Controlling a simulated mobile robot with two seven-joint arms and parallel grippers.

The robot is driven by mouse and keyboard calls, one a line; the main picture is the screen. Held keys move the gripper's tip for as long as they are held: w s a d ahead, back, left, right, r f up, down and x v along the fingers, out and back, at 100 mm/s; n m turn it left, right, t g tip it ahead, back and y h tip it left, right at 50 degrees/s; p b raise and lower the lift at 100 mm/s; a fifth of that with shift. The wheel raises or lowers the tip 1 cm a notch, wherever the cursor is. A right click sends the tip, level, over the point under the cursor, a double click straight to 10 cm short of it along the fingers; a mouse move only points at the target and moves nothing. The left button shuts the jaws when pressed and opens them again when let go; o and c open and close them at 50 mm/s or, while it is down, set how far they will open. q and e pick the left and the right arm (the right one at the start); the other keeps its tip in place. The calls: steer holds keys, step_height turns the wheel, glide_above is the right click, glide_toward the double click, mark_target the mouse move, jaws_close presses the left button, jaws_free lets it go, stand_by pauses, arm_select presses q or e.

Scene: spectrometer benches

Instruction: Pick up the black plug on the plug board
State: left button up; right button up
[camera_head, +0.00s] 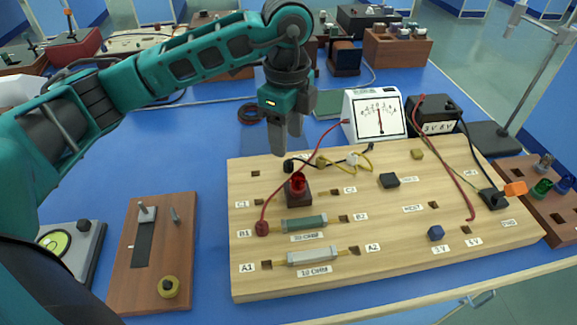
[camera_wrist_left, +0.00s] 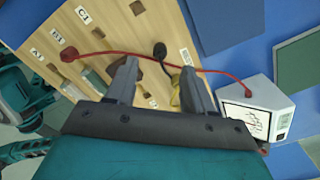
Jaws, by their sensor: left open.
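The wooden plug board (camera_head: 375,225) lies across the blue table. A small black plug (camera_head: 289,166) sits near its back left edge, behind the red lamp. My left gripper (camera_head: 287,143) points down just above and behind this plug, open and empty. In the left wrist view the black plug (camera_wrist_left: 160,49) appears beyond the gap between the two fingertips (camera_wrist_left: 159,67), with a dark lead running from it. The fingers do not appear to touch it. My right gripper is not in view.
A red lamp (camera_head: 297,187) on a dark base stands close by. A red lead (camera_head: 292,185) arcs from the B1 plug to the white meter (camera_head: 378,116). A yellow plug (camera_head: 322,162) and a black block (camera_head: 389,180) are also on the board. A brown board (camera_head: 150,255) lies at left.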

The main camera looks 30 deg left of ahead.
mark_target(289, 162)
arm_select(q)
steer(key=shift+d+f+b, duration=0.15)
steer(key=shift+f+b, duration=0.15)
steer(key=shift+f, duration=2.9)
steer(key=shift+c, duration=0.3)
jaws_close()
